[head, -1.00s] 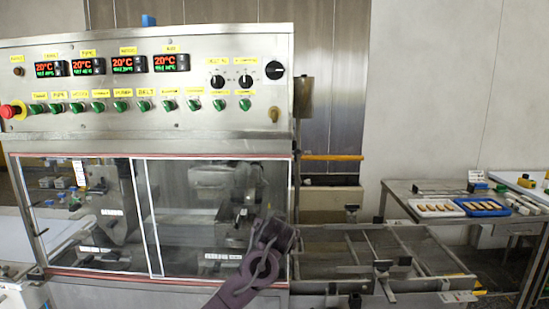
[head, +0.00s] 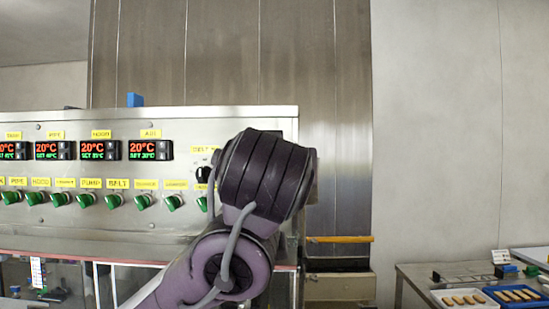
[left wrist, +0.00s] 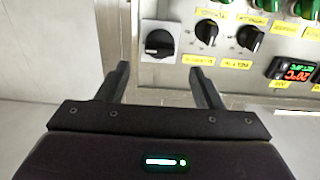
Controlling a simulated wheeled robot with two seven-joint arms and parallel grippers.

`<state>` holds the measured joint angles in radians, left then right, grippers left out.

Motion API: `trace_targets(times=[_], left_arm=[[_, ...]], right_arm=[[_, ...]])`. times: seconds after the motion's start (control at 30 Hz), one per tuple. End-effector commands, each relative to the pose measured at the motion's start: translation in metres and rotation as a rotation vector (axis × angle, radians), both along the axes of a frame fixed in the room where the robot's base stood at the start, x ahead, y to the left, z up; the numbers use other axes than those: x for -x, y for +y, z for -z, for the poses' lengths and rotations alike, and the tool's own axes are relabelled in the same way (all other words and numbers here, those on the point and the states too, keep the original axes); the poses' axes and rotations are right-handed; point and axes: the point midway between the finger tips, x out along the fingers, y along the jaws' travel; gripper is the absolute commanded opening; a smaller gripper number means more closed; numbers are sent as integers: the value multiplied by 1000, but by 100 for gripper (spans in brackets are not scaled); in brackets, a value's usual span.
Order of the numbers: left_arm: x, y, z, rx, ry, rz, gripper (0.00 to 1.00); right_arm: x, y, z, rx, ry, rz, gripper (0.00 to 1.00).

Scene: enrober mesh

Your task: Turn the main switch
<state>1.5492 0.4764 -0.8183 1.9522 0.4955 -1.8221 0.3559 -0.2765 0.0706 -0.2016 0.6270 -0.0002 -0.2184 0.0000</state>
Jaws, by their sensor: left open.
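The main switch (left wrist: 159,43) is a black rotary knob on a square light plate, at the end of the steel control panel in the left wrist view. Its grip bar lies roughly level across that picture. My left gripper (left wrist: 160,69) is open, its two fingers pointing toward the panel edge on either side of the switch's line. The switch shows between and beyond the fingertips, and nothing is held. In the head view my left arm covers the panel's right end, hiding the switch and the gripper. My right gripper is not in view.
Two smaller black knobs (left wrist: 207,32) (left wrist: 250,38) sit beside the switch. Green knobs (head: 114,202) and red displays (head: 103,150) line the control panel (head: 220,117). A table (head: 415,272) with blue and white trays stands at the right.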

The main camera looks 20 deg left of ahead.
Motion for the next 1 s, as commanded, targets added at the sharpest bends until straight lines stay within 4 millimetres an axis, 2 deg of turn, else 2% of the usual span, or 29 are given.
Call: trace_targets(times=[0.03,0.2,0.3,0.5,0.63,0.77,1.0], left_arm=[[-9,3,-3,-1,4,-2,60],[-37,10,-4,-1,7,-2,60],[-50,14,-3,-1,7,-2,60],[-64,18,0,-1,2,-1,60],[-65,19,1,-2,2,-1,60],[-65,19,1,-2,2,-1,60],[-65,19,1,-2,2,-1,29]], right_arm=[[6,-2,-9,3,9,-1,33],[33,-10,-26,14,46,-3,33],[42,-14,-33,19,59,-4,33],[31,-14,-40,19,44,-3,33],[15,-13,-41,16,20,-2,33],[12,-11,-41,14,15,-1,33],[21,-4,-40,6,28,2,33]])
